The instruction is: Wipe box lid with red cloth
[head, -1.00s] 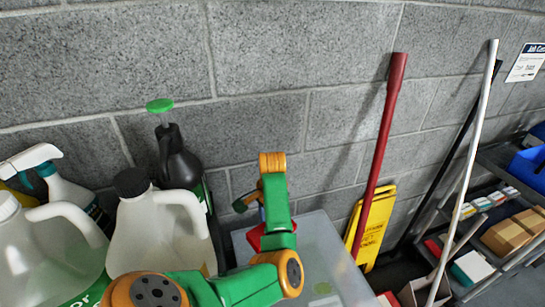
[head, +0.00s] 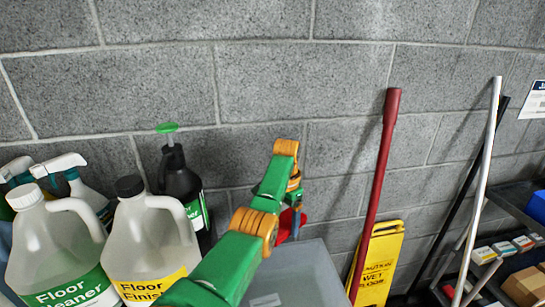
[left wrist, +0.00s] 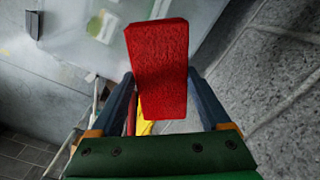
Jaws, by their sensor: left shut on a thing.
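The box lid (head: 305,262) is a translucent grey, flat top at the bottom centre of the head view; my left arm covers its left part. My left gripper (head: 297,222) shows small near its far edge, partly hidden by my own wrist. It is shut on the red cloth (head: 285,226), which appears at the lid's far edge; whether it touches the lid is unclear. In the left wrist view the red cloth (left wrist: 158,62) is a thick block between the fingers of my left gripper (left wrist: 160,85). My right gripper is out of view.
White jugs (head: 152,240), a dark pump bottle (head: 180,185) and a spray bottle (head: 78,190) stand left of the lid. A red pole (head: 378,180) and a yellow wet-floor sign (head: 380,262) stand right. A grey block wall (head: 255,80) is behind.

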